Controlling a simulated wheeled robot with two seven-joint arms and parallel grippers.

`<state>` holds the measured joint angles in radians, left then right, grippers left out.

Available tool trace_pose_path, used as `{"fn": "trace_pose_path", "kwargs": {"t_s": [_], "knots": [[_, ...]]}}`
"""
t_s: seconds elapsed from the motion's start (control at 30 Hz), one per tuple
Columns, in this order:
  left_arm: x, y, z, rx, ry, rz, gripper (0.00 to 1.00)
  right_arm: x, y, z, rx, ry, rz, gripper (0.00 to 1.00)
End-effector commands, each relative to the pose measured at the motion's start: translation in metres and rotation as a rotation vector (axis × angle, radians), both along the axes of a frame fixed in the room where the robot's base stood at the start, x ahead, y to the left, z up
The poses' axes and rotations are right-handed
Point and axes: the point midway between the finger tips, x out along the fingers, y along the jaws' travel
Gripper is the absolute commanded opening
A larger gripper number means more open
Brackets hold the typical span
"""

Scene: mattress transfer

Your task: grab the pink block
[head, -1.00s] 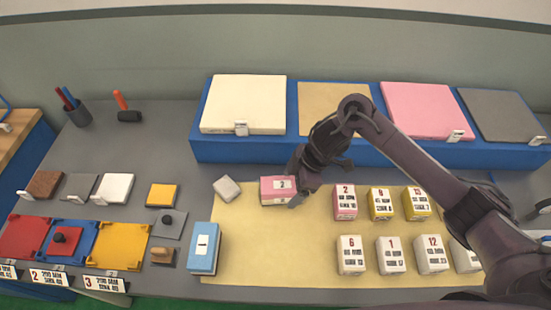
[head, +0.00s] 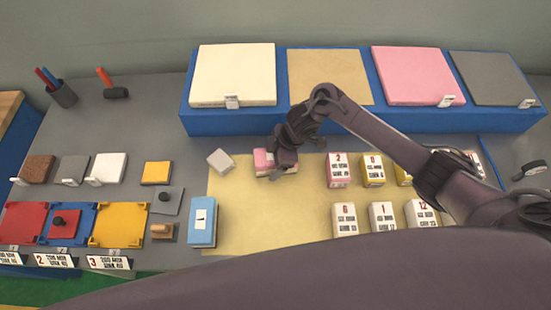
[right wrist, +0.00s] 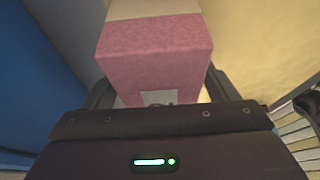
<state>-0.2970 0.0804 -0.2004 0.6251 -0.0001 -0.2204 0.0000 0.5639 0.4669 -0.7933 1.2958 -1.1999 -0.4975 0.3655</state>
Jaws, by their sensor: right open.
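The pink block (head: 262,158), pink with a pale layer, lies near the back left of the yellow mat (head: 270,215). My right gripper (head: 282,160) is over its right part and hides some of it. In the right wrist view the pink block (right wrist: 155,60) stands between the two open fingers (right wrist: 158,98), one at each side. I cannot tell whether either finger touches it. A second pink block (head: 340,170) with a number label is farther right on the mat. My left gripper is not in view.
A blue platform (head: 300,123) with cream, tan, pink and grey pads stands behind. A small grey-white block (head: 220,160) and a blue block (head: 202,222) are left of the pink block. Labelled yellow and white blocks are to the right. My dark arm part crosses the front.

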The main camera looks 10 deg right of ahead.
Motion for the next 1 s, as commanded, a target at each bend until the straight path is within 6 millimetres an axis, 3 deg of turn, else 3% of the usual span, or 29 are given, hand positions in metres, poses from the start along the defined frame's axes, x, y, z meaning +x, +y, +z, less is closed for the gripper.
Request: {"fn": "trace_pose_path", "kwargs": {"t_s": [0.9,1.0], "knots": [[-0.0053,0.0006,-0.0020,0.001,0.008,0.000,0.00,-0.0001,0.0002,-0.0048,0.001,0.000,0.000,0.80],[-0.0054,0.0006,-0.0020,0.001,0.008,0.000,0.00,-0.0001,0.0002,-0.0048,0.001,0.000,0.000,0.70]]}}
